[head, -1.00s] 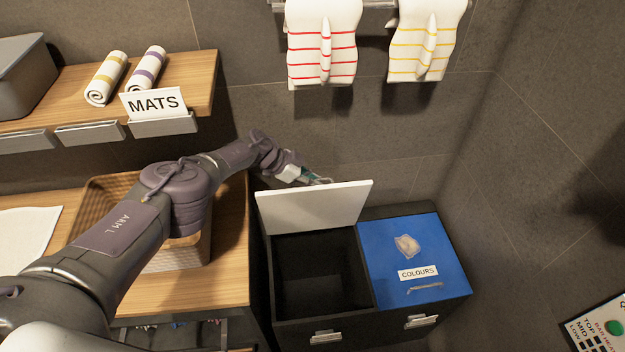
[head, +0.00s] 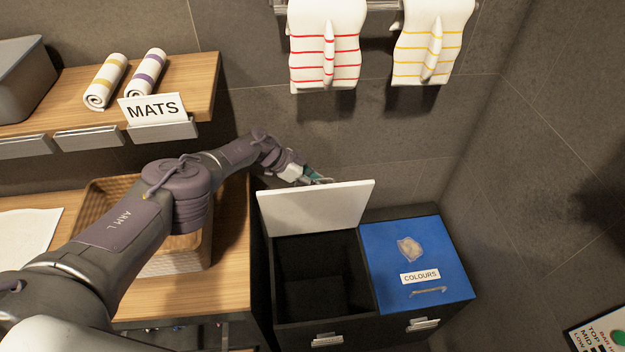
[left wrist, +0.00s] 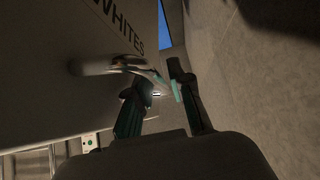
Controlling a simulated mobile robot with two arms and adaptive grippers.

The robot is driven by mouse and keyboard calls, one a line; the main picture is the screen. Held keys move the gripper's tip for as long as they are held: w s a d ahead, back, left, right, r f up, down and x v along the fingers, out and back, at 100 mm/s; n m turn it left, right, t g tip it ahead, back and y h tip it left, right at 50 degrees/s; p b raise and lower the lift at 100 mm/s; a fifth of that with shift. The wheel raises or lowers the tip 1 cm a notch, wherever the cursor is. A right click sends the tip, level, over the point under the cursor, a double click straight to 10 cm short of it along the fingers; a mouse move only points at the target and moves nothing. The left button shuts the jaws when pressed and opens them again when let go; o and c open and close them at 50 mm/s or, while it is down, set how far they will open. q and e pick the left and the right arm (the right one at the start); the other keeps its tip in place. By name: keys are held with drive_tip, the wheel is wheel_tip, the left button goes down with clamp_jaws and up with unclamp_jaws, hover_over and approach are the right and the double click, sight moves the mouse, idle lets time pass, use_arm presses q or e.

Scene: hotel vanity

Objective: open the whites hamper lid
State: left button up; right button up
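The whites hamper lid (head: 315,206) is white and stands raised, roughly upright, at the back of the left hamper. The open dark compartment (head: 312,275) shows below it. In the left wrist view the lid's outer face (left wrist: 70,65) carries the word WHITES and a curved metal handle (left wrist: 112,67). My left gripper (head: 322,181) is behind the lid's top edge, on the wall side. In the wrist view its fingers (left wrist: 163,88) are close together with the handle's bar between them. My right gripper is in neither view.
The blue COLOURS lid (head: 415,255) is shut, with a small pale item (head: 409,249) on it. A wooden counter with a woven basket (head: 180,258) is at left. Striped towels (head: 327,45) hang above. The tiled wall is close behind the lid.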

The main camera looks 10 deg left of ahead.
use_arm(q)
drive_tip(key=shift+a+r, duration=0.45)
drive_tip(key=shift+a, duration=0.05)
drive_tip(key=shift+v, duration=0.85)
drive_tip(key=s+a, duration=0.3)
drive_tip(key=a, duration=0.8)
drive_tip(key=shift+s, duration=0.4)
drive_tip(key=shift+a, duration=0.25)
drive_tip(key=shift+d, duration=0.1)
